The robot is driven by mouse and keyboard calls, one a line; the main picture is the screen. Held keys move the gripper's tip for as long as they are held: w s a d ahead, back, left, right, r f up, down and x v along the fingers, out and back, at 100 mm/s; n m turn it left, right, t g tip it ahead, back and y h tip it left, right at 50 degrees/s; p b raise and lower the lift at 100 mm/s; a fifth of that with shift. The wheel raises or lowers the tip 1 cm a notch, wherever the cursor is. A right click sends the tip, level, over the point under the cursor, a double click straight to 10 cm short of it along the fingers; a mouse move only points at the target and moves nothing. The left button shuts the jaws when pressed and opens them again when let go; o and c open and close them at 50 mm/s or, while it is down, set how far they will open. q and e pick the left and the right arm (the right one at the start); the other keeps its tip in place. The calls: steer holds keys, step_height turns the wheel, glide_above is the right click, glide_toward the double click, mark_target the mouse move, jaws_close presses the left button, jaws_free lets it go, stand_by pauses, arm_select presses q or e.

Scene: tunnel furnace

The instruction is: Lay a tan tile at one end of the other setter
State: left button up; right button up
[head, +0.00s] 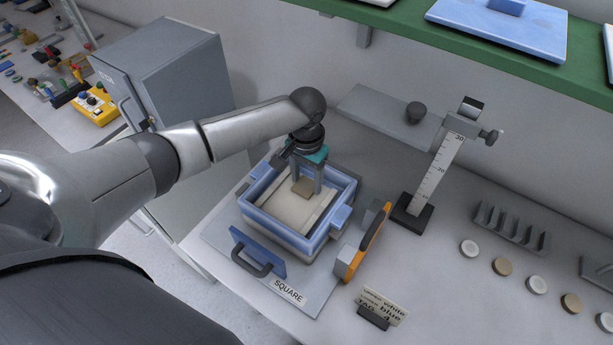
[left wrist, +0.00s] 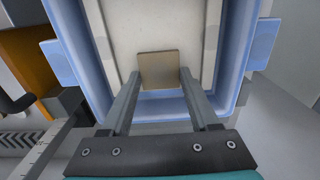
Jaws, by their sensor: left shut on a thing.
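A small square tan tile (head: 302,187) is between the fingers of my left gripper (head: 306,184), inside a blue open-topped box. In the left wrist view my left gripper (left wrist: 158,88) is shut on the tan tile (left wrist: 159,66) by its sides. A pale cream setter slab (head: 283,213) covers the box floor; it also shows in the left wrist view (left wrist: 155,25). The tile is over the slab near one end; I cannot tell if it touches. My right gripper is not in view.
The blue box (head: 277,237) has tall walls. Around it are a blue handled plate (head: 258,252), an orange-and-grey tool (head: 365,243), a sign (head: 381,304) and a height scale (head: 436,176). Round white and tan discs (head: 536,284) lie right. A grey cabinet (head: 160,75) stands left.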

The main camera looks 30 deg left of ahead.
arm_select(q)
steer(key=o, duration=1.4)
steer(key=shift+o, duration=0.2)
step_height(320, 180, up, 15)
steer(key=p, duration=0.1)
steer(key=shift+r, duration=0.15)
